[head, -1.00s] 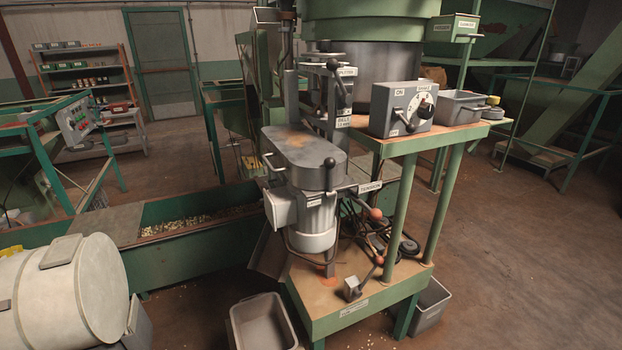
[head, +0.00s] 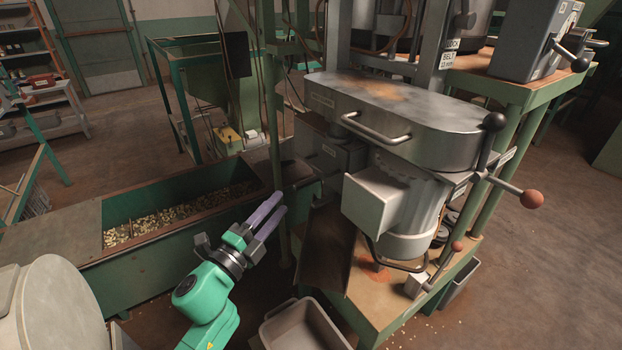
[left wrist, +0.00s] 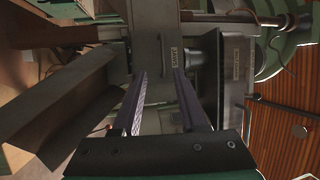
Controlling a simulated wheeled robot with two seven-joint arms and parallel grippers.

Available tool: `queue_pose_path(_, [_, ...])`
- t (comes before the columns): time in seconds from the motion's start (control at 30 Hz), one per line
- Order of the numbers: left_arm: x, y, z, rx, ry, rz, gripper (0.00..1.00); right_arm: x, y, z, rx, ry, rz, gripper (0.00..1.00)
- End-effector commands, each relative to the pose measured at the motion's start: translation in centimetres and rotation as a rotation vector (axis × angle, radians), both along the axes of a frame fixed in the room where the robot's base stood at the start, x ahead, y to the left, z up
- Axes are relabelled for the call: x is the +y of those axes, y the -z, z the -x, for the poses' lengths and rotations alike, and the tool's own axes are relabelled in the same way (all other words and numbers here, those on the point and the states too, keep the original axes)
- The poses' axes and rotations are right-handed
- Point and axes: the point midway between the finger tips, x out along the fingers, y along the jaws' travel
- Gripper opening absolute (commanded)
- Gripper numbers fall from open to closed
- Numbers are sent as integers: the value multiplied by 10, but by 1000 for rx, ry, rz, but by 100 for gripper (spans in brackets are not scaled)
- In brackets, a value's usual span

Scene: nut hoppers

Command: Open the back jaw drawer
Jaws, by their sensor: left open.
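A grey box with a small label (head: 335,155) sits behind the motor, under the machine's grey head; I take it for the back jaw drawer. In the left wrist view its grey front (left wrist: 150,52) carries a label that seems to read "JAWS", straight ahead of the fingers. My left gripper (head: 279,202) is open and empty, its purple fingers pointing up and right toward the box, short of it. In the left wrist view the two fingers (left wrist: 160,80) stand apart with nothing between them. My right gripper is not in view.
A tilted metal chute (head: 325,245) stands right of my left gripper, also large in the left wrist view (left wrist: 70,105). The white motor (head: 405,205) is further right. A green trough of nuts (head: 125,205) lies left, a grey bin (head: 305,325) below.

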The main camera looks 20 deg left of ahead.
Motion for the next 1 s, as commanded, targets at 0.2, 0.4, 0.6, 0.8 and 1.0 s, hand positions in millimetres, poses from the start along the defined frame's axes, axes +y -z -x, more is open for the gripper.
queue_pose_path(0.2, [-10,-16,-28,-17,3,-8,42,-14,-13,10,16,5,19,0])
queue_pose_path(0.4, [-25,-26,-80,-14,2,-5,42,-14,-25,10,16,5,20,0])
queue_pose_path(0.6, [-38,-30,-122,-10,0,-2,42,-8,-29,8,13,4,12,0])
queue_pose_path(0.8, [-42,-31,-136,-10,1,-4,42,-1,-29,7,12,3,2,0])
queue_pose_path(1.0, [-42,-31,-136,-9,1,-4,34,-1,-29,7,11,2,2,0])
